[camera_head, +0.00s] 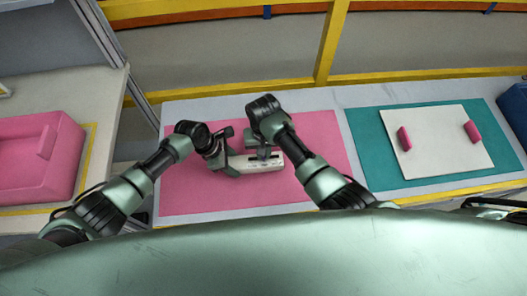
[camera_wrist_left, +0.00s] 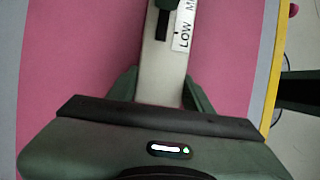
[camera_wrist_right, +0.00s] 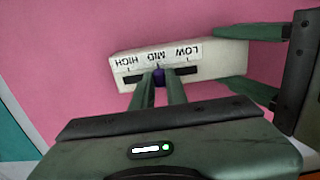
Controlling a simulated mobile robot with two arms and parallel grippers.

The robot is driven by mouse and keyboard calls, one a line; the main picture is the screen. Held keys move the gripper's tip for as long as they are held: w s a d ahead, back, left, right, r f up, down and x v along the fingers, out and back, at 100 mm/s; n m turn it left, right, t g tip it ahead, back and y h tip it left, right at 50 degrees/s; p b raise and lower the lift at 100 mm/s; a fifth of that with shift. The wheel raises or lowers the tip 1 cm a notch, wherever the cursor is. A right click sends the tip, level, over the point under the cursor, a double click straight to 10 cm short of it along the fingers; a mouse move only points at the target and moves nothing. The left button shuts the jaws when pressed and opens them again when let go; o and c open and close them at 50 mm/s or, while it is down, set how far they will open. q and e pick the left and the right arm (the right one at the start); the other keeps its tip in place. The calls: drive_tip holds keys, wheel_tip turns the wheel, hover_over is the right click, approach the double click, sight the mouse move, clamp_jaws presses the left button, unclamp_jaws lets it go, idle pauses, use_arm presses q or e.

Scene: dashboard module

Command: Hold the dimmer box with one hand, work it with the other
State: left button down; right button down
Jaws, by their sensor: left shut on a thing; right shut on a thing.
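The dimmer box (camera_head: 271,166) is a long pale box over the pink mat (camera_head: 200,196); whether it touches the mat is unclear. My left gripper (camera_head: 229,163) is shut across its left end; in the left wrist view the box (camera_wrist_left: 160,78) runs between the fingers. In the right wrist view the box (camera_wrist_right: 218,68) shows a LOW, MID and HIGH label, upside down, beside a dark slot. A dark blue slider knob (camera_wrist_right: 159,72) stands by MID. My right gripper (camera_wrist_right: 158,82) is shut on this knob, its fingers on either side, partly hiding the slot.
A teal mat (camera_head: 374,150) with a white board (camera_head: 436,142) and two pink handles (camera_head: 404,139) lies to the right. A pink block (camera_head: 40,160) sits on a side table at left. A yellow rail (camera_head: 328,45) runs behind. The pink mat around the box is clear.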

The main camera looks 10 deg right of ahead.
sight(277, 157)
drive_tip(key=shift+d, duration=2.4)
use_arm(q)
drive_tip(key=shift+a, duration=0.15)
use_arm(e)
drive_tip(key=c, duration=1.4)
unclamp_jaws()
drive_tip(key=shift+a, duration=0.1)
drive_tip(key=shift+a+r, duration=0.1)
drive_tip(key=shift+r, duration=0.1)
wheel_tip(277, 157, up, 12)
drive_tip(key=shift+f, duration=0.2)
